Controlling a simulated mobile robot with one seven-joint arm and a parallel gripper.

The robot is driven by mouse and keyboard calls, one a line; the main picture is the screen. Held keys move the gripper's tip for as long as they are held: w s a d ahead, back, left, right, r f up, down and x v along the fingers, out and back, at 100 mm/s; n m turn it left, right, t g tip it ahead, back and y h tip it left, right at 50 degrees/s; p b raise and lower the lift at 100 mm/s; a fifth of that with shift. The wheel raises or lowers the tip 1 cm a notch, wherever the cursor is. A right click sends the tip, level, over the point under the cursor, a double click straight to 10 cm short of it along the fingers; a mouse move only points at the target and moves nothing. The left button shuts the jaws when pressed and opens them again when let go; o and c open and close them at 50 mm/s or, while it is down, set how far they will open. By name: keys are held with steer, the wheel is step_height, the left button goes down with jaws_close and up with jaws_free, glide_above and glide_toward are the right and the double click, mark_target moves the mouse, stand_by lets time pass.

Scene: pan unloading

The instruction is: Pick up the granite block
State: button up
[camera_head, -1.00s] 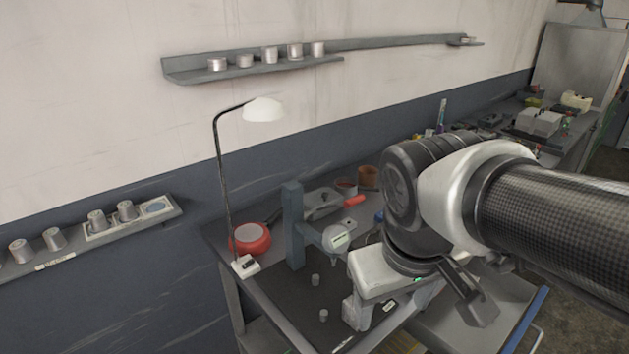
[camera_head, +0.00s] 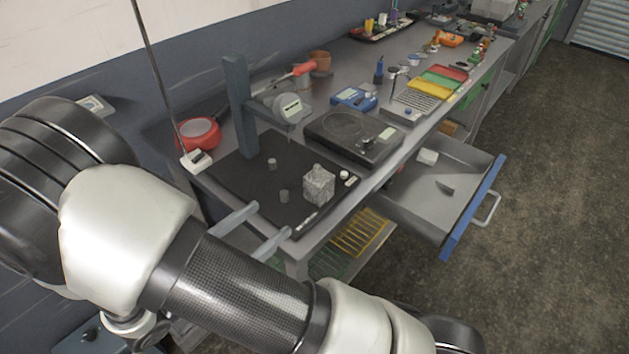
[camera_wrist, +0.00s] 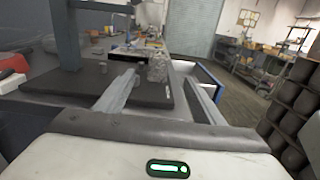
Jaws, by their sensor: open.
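The granite block (camera_head: 319,185) is a speckled grey cube-like piece with an uneven top. It stands on the black base plate (camera_head: 240,186) of a grey stand, near the plate's front right corner. In the wrist view the block (camera_wrist: 157,68) shows beyond and between my two fingers. My gripper (camera_wrist: 160,84) is open and empty. In the head view its two pale fingers (camera_head: 245,230) reach in over the plate's near edge, a gap short of the block. The rest of the gripper is hidden behind my arm.
The stand's upright post (camera_head: 240,105) rises behind. A flat black device (camera_head: 352,138) sits right of the plate. An open drawer (camera_head: 440,195) juts out at the right. A lamp pole (camera_head: 160,80) stands at the left.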

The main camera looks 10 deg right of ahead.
mark_target(311, 184)
steer(key=x, duration=1.7)
steer(key=shift+w+f, duration=0.15)
jaws_close()
